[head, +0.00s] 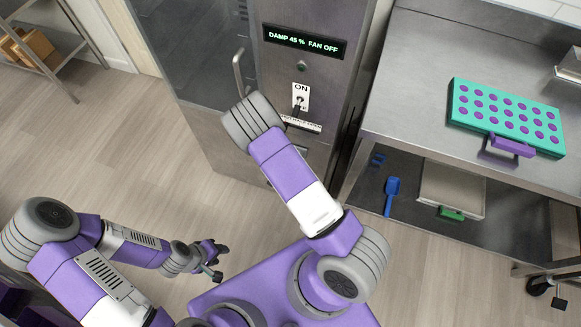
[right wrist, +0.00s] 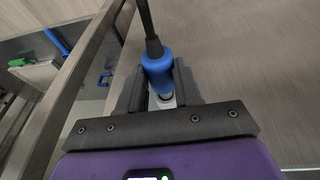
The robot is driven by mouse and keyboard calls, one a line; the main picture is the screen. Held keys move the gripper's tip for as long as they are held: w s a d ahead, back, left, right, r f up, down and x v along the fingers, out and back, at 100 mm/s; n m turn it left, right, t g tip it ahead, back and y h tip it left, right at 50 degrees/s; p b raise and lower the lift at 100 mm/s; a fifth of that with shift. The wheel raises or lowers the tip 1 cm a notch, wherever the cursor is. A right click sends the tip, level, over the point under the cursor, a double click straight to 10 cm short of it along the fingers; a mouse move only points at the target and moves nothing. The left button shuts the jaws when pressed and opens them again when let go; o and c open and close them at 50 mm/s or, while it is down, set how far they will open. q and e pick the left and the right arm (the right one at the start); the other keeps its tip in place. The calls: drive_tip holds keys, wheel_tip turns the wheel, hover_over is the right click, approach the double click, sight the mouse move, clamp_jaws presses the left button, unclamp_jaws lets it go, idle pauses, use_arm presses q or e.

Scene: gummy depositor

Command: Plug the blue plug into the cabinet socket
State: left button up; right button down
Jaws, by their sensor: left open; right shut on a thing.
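My right gripper (right wrist: 160,88) is shut on the blue plug (right wrist: 158,68), seen in the right wrist view. A dark cable runs up from the plug, and a pale end shows below it between the fingers. In the head view the right gripper and plug are hidden. The steel cabinet (head: 215,95) stands at the top centre of the head view, partly covered by my right arm. I cannot make out its socket or whether the plug touches it. My left gripper (head: 217,262) is open and empty, low over the floor at the left, away from the cabinet.
The cabinet carries a display (head: 304,41) reading "DAMP 45 % FAN OFF" and a switch (head: 300,98) marked ON. To the right, a steel table (head: 415,75) holds a teal mould (head: 510,112). A blue scoop (head: 391,196) and a tray (head: 452,190) sit on its lower shelf.

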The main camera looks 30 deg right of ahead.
drive_tip(key=shift+w+d, duration=0.55)
drive_tip(key=shift+d, duration=0.15)
drive_tip(key=c, duration=0.7)
unclamp_jaws()
drive_tip(key=p+v, duration=0.2)
drive_tip(key=v, duration=0.5)
drive_tip(key=shift+a+r, duration=0.1)
drive_tip(key=shift+r, duration=0.25)
drive_tip(key=shift+c, duration=0.3)
